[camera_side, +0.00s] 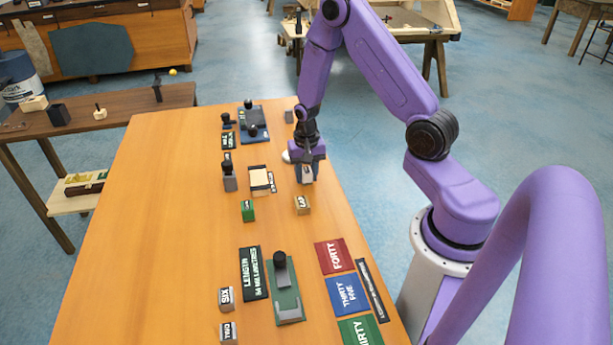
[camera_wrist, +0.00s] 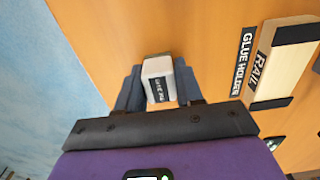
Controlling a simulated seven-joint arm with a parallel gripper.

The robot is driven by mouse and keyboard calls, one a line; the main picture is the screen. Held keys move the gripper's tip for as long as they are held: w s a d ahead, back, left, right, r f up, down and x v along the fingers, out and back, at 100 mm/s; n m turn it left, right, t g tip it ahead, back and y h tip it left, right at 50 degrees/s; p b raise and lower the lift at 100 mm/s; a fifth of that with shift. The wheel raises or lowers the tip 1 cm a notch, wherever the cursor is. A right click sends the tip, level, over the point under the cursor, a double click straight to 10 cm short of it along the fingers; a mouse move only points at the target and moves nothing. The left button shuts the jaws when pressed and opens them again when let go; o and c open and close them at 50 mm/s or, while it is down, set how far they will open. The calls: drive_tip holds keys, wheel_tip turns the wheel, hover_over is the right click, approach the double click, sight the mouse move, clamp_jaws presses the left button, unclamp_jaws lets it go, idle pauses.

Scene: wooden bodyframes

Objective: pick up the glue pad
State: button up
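The glue pad (camera_wrist: 158,80) is a small pale grey block with a dark label that appears upside down in the wrist view. My gripper (camera_wrist: 160,88) has one dark finger on each side of it, and both look pressed against its sides. In the side view, my gripper (camera_side: 307,168) points down near the table's right edge, with the pale block (camera_side: 307,174) between its fingers. The fingers partly hide the block there. I cannot tell whether its underside touches the table.
The wooden table (camera_side: 170,200) has a tan block (camera_side: 302,204) in front of my gripper and a green block (camera_side: 248,210) to its left. A rail (camera_wrist: 285,65) beside a glue holder label (camera_wrist: 243,62) lies right of the pad. The table's left side is clear.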

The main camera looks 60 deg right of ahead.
drive_tip(key=c, duration=0.3)
drive_tip(key=shift+r, duration=0.85)
drive_tip(key=shift+s+a+r, duration=0.75)
drive_tip(key=shift+s+r, duration=1.15)
drive_tip(key=shift+s, duration=0.3)
drive_tip(key=shift+s+a+r, duration=0.7)
drive_tip(key=shift+s+r, duration=1.15)
drive_tip(key=shift+s, duration=0.4)
drive_tip(key=shift+s+a+r, duration=0.75)
drive_tip(key=shift+s+r, duration=1.15)
drive_tip(key=shift+s, duration=0.3)
